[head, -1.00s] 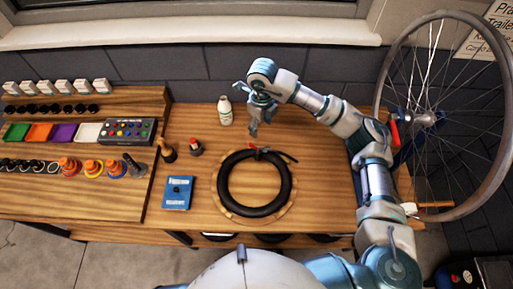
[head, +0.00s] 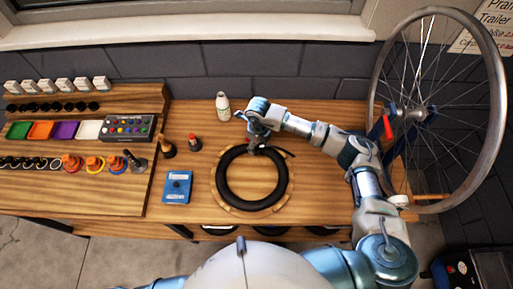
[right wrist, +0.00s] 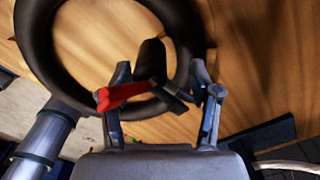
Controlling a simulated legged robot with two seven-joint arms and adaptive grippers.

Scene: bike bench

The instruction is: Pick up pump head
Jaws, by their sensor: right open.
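The pump head shows in the right wrist view as a red lever (right wrist: 122,95) on a black body (right wrist: 151,62). It lies at the black ring-shaped tube (head: 229,182), which rests on a round wooden board (head: 218,202). My right gripper (head: 256,148) is over the far edge of the tube and hides the pump head in the head view. In the right wrist view my right gripper (right wrist: 160,76) is open, with a finger on either side of the pump head. Whether the fingers touch it I cannot tell. My left gripper is not in view.
A white bottle (head: 223,106) stands behind the tube. A blue box (head: 177,187) and two small dark-bodied items (head: 167,147) (head: 195,142) are left of it. A spoked wheel (head: 497,110) stands at the right. Trays and rings fill the left bench.

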